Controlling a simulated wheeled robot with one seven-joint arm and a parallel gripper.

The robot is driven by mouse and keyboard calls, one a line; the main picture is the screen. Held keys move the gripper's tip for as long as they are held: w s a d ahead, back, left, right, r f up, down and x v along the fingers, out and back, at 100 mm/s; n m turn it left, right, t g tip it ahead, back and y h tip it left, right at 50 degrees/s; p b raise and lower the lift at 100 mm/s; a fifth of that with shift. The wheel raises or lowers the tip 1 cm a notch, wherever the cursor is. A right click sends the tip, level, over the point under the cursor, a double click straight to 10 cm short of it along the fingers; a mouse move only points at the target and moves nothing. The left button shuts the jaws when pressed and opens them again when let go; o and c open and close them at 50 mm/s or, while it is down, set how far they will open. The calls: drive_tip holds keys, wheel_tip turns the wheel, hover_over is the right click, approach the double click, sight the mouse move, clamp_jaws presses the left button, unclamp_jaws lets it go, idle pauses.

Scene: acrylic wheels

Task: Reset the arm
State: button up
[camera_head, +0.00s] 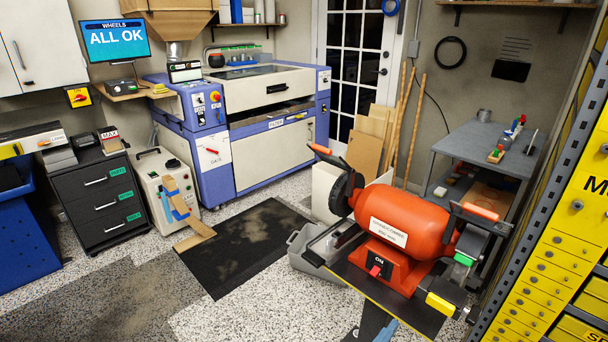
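My gripper does not show in this view, and no part of my arm can be made out for sure. An orange-red bench machine (403,222) with a white label stands in the right foreground. It has a dark wheel (346,192) at its left end and a red switch (376,270) under an "ON" label on its front.
A blue-and-white cabinet machine (265,95) stands at the back. A black mat (240,245) lies on the speckled floor. A black drawer unit (100,195) is at left, a grey workbench (470,150) and yellow drawers (560,270) at right. A screen (115,40) reads "ALL OK".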

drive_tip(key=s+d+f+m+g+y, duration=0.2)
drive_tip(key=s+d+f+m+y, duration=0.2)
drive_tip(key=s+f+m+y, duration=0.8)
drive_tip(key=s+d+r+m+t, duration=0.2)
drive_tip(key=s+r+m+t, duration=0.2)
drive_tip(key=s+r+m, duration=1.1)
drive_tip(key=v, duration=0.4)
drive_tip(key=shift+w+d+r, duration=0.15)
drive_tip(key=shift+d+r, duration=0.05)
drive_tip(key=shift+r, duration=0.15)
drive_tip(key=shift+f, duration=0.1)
